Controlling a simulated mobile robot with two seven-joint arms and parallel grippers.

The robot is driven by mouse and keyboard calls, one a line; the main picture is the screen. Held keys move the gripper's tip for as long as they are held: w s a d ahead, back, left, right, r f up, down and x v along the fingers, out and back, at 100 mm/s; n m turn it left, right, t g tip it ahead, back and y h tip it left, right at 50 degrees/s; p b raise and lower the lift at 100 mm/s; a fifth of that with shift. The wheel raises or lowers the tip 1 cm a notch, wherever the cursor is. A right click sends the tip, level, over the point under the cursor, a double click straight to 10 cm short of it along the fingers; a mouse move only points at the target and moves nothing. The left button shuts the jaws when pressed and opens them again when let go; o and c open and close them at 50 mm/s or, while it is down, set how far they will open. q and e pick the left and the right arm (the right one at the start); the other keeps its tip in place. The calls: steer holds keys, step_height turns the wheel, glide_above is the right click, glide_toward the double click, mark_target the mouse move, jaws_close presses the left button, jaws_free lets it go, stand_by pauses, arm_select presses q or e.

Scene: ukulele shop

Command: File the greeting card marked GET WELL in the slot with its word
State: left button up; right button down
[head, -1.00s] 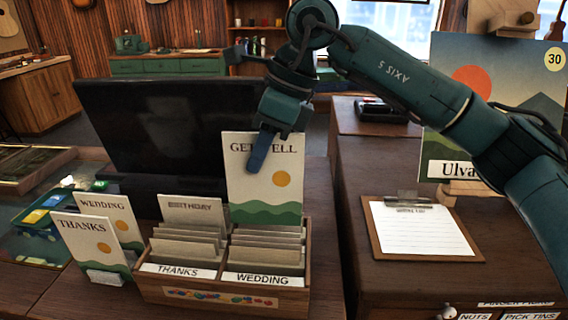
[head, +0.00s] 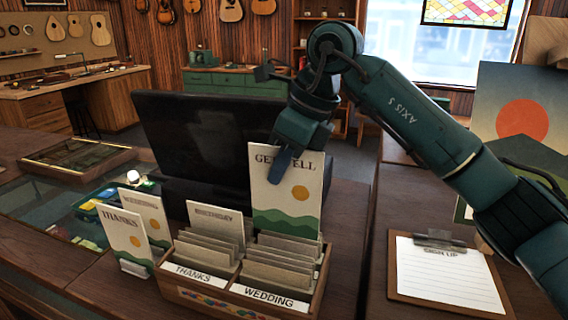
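The GET WELL card (head: 272,201), white with an orange sun and green hills, stands upright at the back right of the wooden card box (head: 320,283). My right gripper (head: 283,165) grips its top edge; one finger lies over the front, and the other is hidden behind. The card's lower edge is at the rear dividers, and I cannot tell whether it is inside a slot. The box has two columns of dividers. The front labels read THANKS (head: 201,275) and WEDDING (head: 269,296); a back-left one reads BIRTHDAY (head: 215,217). No GET WELL label shows. My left gripper is out of view.
A THANKS card (head: 126,238) and another card (head: 150,215) stand left of the box. A dark monitor (head: 195,135) is behind it. A clipboard (head: 445,275) with a sign-up sheet lies to the right. Bare counter separates box and clipboard.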

mark_target(281, 232)
step_height(281, 232, down, 4)
steer(key=b, duration=0.3)
steer(key=shift+f, duration=0.25)
steer(key=shift+f+b, duration=1.3)
steer(key=shift+f, duration=0.45)
steer(key=shift+f+b, duration=0.4)
steer(key=shift+f, duration=0.2)
steer(key=shift+f+b, duration=0.85)
steer(key=shift+f, duration=0.25)
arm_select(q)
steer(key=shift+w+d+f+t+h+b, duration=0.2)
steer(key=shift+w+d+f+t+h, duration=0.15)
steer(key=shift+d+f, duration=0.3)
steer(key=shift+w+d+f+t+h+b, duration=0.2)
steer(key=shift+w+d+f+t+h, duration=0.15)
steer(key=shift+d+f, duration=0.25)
arm_select(e)
steer(key=shift+f, duration=0.65)
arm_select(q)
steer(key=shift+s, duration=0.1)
